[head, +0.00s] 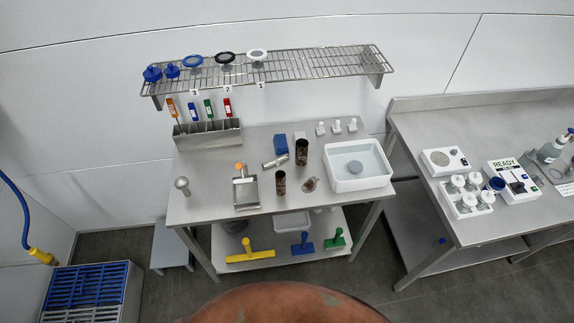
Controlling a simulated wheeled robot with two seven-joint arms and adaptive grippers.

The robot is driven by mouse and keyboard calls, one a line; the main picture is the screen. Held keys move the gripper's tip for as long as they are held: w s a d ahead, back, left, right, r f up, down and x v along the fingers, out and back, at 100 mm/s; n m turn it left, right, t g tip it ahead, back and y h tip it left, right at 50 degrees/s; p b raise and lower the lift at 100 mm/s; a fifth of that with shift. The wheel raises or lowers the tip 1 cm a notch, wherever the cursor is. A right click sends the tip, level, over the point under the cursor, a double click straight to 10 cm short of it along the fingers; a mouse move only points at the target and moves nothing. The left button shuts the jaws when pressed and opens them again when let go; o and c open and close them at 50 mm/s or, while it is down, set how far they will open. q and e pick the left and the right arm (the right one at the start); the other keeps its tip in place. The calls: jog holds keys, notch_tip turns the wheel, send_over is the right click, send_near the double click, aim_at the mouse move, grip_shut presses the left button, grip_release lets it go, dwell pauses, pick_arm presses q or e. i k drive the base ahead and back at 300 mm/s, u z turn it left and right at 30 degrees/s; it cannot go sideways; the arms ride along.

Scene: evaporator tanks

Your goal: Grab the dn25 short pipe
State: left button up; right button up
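Several pipe-like pieces are on the steel table (215,205). A dark, brown-stained cylinder (302,152) stands upright near the middle. A slightly smaller brown-stained cylinder (281,183) stands upright in front of it, to the left. A small bare-metal cylindrical piece (274,161) lies on its side between them and to the left. No label is readable, so I cannot tell which one is the dn25 short pipe. Neither of my grippers is in view.
Around the pieces are a blue block (281,144), a metal stand (246,192), a brown-stained fitting (310,184) and a white basin (357,183). A tool rack (208,138) stands at the back left. A wire shelf (310,62) hangs above. A second bench (420,125) is at right.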

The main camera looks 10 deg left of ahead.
aim_at(275, 161)
jog(key=z, duration=1.05)
jog(key=i, duration=1.15)
jog(key=u, duration=2.15)
